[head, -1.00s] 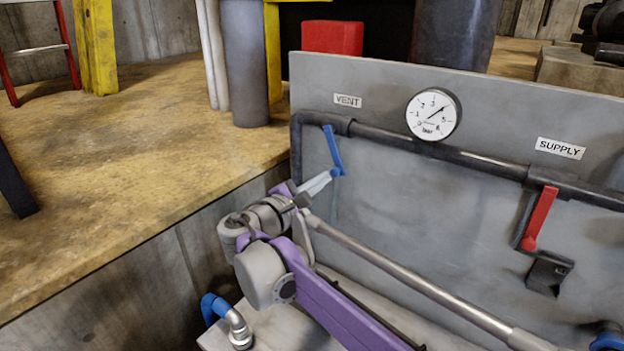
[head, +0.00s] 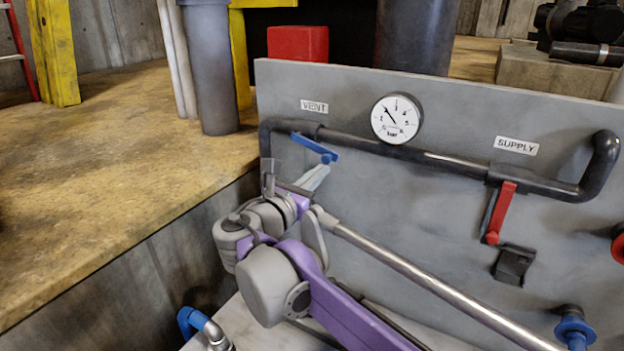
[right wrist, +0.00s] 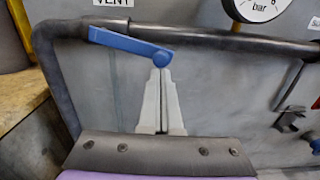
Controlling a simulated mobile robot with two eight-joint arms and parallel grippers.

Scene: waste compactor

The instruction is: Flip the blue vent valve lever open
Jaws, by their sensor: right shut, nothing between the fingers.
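The blue vent lever (head: 316,148) sits on the dark pipe below the VENT label (head: 315,106). It slants slightly down to the right, close to the pipe's line. My left gripper is out of view.
A round gauge (head: 397,118) reads near 2. The red supply lever (head: 500,212) hangs down at the right, above a dark bracket (head: 514,264). The grey panel (head: 420,230) stands behind my right arm.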

